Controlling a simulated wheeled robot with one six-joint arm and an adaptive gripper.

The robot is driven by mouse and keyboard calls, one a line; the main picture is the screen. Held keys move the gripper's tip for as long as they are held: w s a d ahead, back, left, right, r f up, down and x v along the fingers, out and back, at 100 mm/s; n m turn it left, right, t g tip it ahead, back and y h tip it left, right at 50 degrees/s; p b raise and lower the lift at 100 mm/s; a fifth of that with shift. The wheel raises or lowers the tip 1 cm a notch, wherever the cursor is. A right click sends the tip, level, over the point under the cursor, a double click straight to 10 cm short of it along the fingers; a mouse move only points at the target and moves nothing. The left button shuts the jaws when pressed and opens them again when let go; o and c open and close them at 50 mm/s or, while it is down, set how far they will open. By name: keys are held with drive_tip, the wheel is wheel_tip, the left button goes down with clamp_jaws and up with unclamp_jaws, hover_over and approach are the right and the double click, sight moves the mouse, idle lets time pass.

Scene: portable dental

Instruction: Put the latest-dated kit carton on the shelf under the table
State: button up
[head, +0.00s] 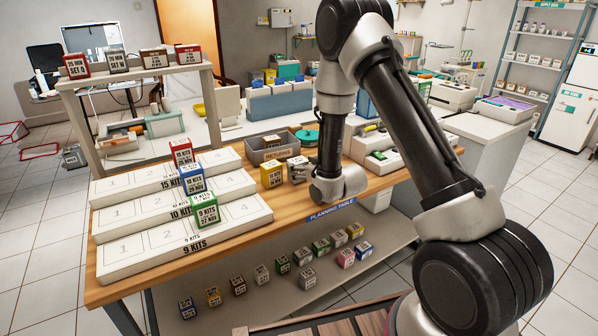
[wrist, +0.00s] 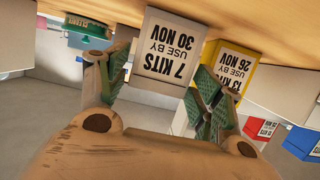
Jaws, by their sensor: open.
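In the wrist view, which is upside down, a white carton (wrist: 165,52) reads "7 kits, use by 30 Nov". A yellow carton (wrist: 234,72) beside it reads "13 kits, use by 28 Nov". My gripper (wrist: 157,95) is open, its green-padded fingers to either side of the white carton's face; whether they touch it I cannot tell. In the head view the yellow carton (head: 271,175) and white carton (head: 294,161) stand on the planning table (head: 245,239), the white one partly hidden by my gripper (head: 301,173). The shelf under the table (head: 215,319) holds several small cartons.
A stepped rack (head: 115,252) on the left holds red (head: 181,151), blue (head: 192,180) and green (head: 205,209) cartons, the green one reading 27 Nov. A grey bin (head: 263,155) stands behind the yellow carton. The shelf's front-left part has bare room.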

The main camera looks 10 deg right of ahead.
drive_tip(key=x, duration=0.3)
drive_tip(key=shift+w, duration=0.15)
drive_tip(key=c, duration=0.9)
drive_tip(key=shift+r, duration=0.1)
